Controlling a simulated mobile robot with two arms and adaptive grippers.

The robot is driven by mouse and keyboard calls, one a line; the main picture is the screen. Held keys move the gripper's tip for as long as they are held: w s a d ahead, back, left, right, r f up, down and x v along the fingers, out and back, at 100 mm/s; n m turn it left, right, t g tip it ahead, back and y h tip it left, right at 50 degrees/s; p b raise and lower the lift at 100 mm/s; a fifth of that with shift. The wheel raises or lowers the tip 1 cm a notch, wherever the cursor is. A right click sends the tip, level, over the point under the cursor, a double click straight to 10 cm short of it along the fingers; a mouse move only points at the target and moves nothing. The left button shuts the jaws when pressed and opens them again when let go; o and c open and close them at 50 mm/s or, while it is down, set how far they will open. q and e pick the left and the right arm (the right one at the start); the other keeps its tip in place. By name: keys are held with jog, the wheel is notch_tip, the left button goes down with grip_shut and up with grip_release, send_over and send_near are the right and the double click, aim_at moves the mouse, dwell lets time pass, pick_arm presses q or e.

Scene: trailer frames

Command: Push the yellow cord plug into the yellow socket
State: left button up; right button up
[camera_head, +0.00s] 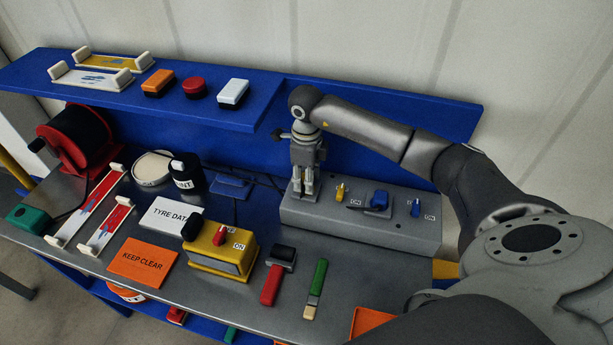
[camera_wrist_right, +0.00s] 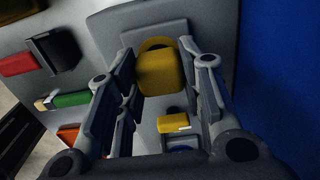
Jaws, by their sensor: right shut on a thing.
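My right gripper (camera_head: 304,188) points down over the left end of the grey socket block (camera_head: 390,235). In the right wrist view its fingers (camera_wrist_right: 160,62) are shut on the yellow cord plug (camera_wrist_right: 160,76). A yellow ring of the yellow socket (camera_wrist_right: 154,43) shows on the grey block just behind the plug, partly covered by it. I cannot tell how far the plug is in the socket. In the head view the gripper hides plug and socket. My left gripper is not in view.
On the block stand a yellow switch (camera_head: 340,191), a blue plug (camera_head: 379,199) and a blue switch (camera_head: 416,207). A yellow box (camera_head: 222,250) with a red switch, a red-handled tool (camera_head: 271,285) and a green-handled brush (camera_head: 317,285) lie in front. A blue panel rises behind the block.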

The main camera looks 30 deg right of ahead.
jog(key=shift+b, duration=0.5)
dwell(1.4)
jog(key=shift+f+b, duration=0.55)
jog(key=shift+f, duration=0.05)
jog(key=o, duration=1)
jog(key=shift+r, duration=0.15)
notch_tip(320, 180, up, 7)
jog(key=shift+r, duration=0.15)
dwell(0.5)
